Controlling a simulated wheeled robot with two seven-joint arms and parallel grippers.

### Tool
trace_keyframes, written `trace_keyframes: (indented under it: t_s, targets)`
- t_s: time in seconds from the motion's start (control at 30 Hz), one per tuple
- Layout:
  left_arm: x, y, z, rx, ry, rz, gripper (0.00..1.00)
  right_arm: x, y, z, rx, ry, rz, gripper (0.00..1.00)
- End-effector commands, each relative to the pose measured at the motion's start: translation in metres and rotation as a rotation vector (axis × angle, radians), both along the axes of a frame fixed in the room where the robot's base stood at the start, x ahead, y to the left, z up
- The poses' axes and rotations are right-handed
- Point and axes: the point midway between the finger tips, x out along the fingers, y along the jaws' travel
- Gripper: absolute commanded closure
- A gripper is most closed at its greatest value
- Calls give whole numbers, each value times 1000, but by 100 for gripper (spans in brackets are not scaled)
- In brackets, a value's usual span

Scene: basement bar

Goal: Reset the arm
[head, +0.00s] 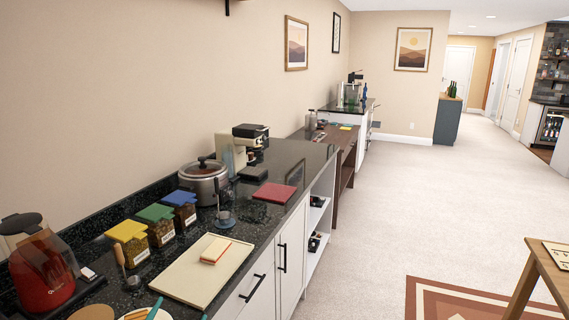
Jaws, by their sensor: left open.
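My left gripper (179,313) barely shows at the bottom edge of the head view. Only what look like its two teal fingertips are in the picture, spread apart, with nothing seen between them. They are just in front of the near edge of a cream tray (185,285) on the dark counter (262,225). The rest of the left arm is out of the picture. My right gripper and arm are not in view.
Jars with yellow (126,231), green (155,213) and blue (179,198) lids line the wall side. A red kettle (42,272), a slow cooker (204,182) and a coffee machine (250,140) stand on the counter. Carpet (385,205) to the right is open.

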Motion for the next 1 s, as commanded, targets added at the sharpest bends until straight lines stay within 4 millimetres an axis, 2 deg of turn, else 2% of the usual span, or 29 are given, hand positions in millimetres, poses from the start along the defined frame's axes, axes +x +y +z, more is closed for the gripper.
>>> trace_keyframes:
  t_s: [0.03, 0.1, 0.2, 0.3, 0.5, 0.7, 0.8, 1.0]
  targets:
    - [-16, 13, -32, -61, 151, 73, 26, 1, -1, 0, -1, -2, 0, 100]
    - [-43, 25, -74, -125, 364, 154, 26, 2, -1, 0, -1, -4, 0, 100]
    - [-82, 31, -118, -179, 611, 214, 26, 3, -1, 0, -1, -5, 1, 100]
    - [-119, 29, -148, -211, 803, 240, 26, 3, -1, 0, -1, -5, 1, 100]
    - [-183, 20, -181, -251, 1100, 243, 26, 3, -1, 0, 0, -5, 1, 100]
    - [-242, 8, -196, -274, 1346, 213, 26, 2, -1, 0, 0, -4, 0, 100]
    - [-231, 8, -225, -267, 1348, 216, 26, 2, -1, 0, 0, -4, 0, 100]
    - [-222, 6, -283, -262, 1371, 220, 26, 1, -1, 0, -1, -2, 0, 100]
